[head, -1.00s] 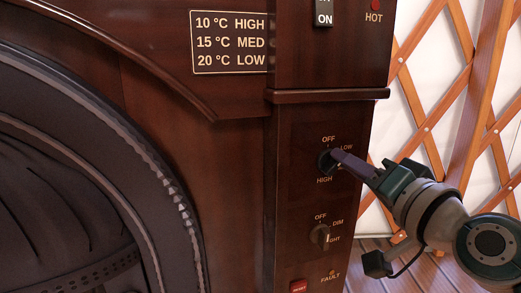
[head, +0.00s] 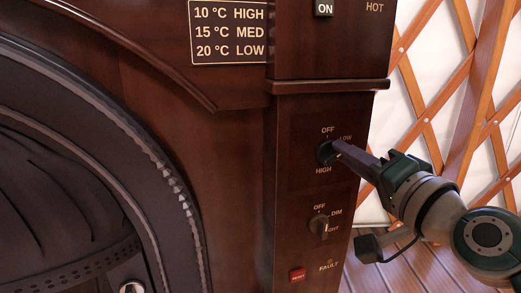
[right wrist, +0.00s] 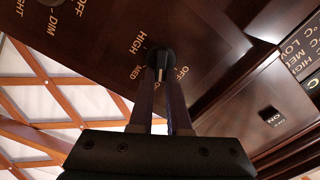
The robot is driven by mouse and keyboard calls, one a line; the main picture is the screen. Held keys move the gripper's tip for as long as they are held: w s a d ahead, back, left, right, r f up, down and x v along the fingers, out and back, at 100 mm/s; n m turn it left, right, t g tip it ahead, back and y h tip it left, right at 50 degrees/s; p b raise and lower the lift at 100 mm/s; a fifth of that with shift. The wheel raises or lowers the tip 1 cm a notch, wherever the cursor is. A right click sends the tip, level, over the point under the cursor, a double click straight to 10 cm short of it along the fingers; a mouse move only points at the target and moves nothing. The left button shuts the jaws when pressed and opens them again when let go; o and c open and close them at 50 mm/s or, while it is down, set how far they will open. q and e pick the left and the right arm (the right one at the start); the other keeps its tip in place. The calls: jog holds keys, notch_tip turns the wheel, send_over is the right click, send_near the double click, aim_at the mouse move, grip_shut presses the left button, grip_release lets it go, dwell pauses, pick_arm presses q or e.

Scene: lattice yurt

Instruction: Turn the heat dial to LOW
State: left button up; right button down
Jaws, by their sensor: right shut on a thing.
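The heat dial (head: 324,152) is a small black knob on the dark wood panel, with OFF above it, LOW at its upper right and HIGH below it. My right gripper (head: 335,149) reaches in from the right and is shut on the dial. In the right wrist view, the two dark fingers (right wrist: 162,82) close around the dial (right wrist: 160,57). Its pale mark points toward the fingers, between the words MED and OFF. The LOW label is hidden there, and the MED label is hidden in the head view. My left gripper is not in view.
Below is a second dial (head: 319,226) marked OFF, DIM and a partly covered word. A red reset button (head: 297,275) and a FAULT label sit lower. An ON switch (head: 324,8) is above. A round dark door (head: 165,185) fills the left; lattice wall (head: 425,120) stands right.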

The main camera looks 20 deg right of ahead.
jog(key=c, duration=0.9)
grip_release()
jog(key=shift+o, duration=0.2)
jog(key=shift+s, duration=0.1)
jog(key=s+p, duration=0.2)
jog(key=s, duration=0.7)
jog(key=shift+s+a, duration=0.35)
jog(key=shift+a, duration=0.05)
